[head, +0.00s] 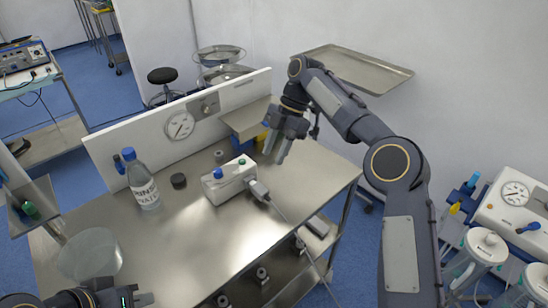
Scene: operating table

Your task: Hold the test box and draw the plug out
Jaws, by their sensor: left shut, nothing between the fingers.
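The test box (222,190) is a small white box on the steel table, with a blue knob and a green button on top. The grey plug (259,190) sits at its right end, and a grey cable runs from it over the table's front edge. I cannot see whether the plug is fully seated. My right gripper (276,150) is above and behind the box, to its right, with its fingers apart and empty. My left gripper (142,297) is at the bottom left edge, partly cut off, shut and empty, well away from the box.
A rinse water bottle (145,185), a dark round cap (178,181) and a clear bowl (90,255) stand left of the box. A white panel with a gauge (180,125) closes the back. The steel tabletop (190,240) in front is clear.

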